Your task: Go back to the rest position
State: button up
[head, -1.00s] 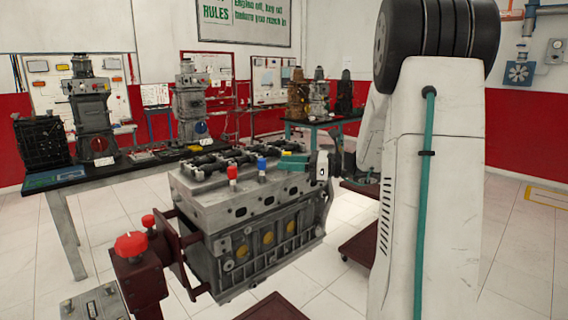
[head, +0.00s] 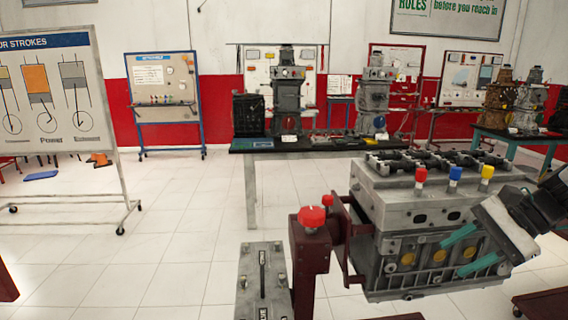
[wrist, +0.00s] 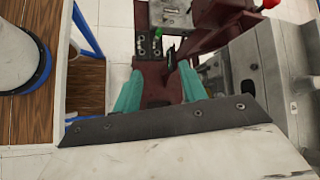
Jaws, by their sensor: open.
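My gripper (head: 462,250) is in front of the near side of the grey engine block (head: 385,192), at the right of the head view. Its two teal fingers are apart, with nothing seen between them. Whether it touches the block cannot be told. In the wrist view my gripper (wrist: 160,88) also shows open and empty, above dark red stand parts. The block stands on a dark red stand (head: 308,262). A red cap (head: 421,174), a blue cap (head: 455,174) and a yellow cap (head: 487,172) stand upright along its top edge.
A dark workbench (head: 290,145) with engine models stands behind the block. A four-strokes board (head: 50,90) stands at the left. A grey plate with slots (head: 262,285) is at the front. The wrist view shows a wooden surface (wrist: 85,85) at left. Tiled floor is clear at centre left.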

jog(key=s+a+r+n+h, duration=0.1)
jog(key=s+a+n+h, duration=0.3)
jog(key=s+n, duration=0.3)
jog(key=s+a+r+n+g+h, duration=0.1)
jog(key=s+a+n+h, duration=0.3)
jog(key=s+n, duration=0.3)
jog(key=shift+s+a+n+h, duration=0.3)
jog(key=shift+s+a+h, duration=0.1)
jog(key=shift+s+a, duration=0.15)
